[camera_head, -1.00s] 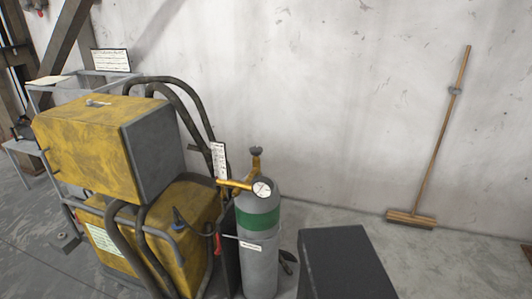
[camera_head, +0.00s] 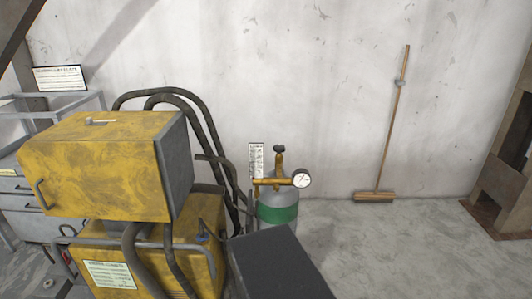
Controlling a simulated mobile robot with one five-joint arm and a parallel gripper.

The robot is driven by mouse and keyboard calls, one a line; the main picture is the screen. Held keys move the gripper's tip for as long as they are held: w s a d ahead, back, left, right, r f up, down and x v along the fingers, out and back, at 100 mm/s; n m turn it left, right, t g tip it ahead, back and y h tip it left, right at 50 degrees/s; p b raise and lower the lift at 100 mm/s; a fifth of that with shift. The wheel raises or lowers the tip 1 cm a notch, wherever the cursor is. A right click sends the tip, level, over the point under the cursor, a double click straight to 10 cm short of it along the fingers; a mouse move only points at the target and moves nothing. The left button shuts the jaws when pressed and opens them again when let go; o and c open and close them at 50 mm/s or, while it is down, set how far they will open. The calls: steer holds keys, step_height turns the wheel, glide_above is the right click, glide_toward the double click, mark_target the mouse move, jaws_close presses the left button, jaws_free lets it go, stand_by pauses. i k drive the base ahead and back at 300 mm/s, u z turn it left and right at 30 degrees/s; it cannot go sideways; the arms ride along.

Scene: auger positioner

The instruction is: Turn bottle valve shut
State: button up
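The gas bottle (camera_head: 278,213) is grey with a green band and stands upright beside the yellow welding machine. Its brass valve (camera_head: 279,165) rises from the top, with a dark handwheel (camera_head: 279,149) at the upper end. A brass regulator (camera_head: 268,184) with a round white gauge (camera_head: 302,178) is fitted at the valve. I cannot tell how far the handwheel is turned. The bottle's lower part is hidden behind a dark grey block, probably part of my own body, in the foreground. My gripper does not show.
The yellow welding machine (camera_head: 100,165) with thick dark hoses (camera_head: 190,110) stands left of the bottle. A broom (camera_head: 375,196) leans on the wall. A rusty steel structure (camera_head: 508,165) stands at far right. The floor (camera_head: 400,250) right of the bottle is clear.

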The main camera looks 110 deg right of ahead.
mark_target(278, 149)
steer(key=z, duration=2.55)
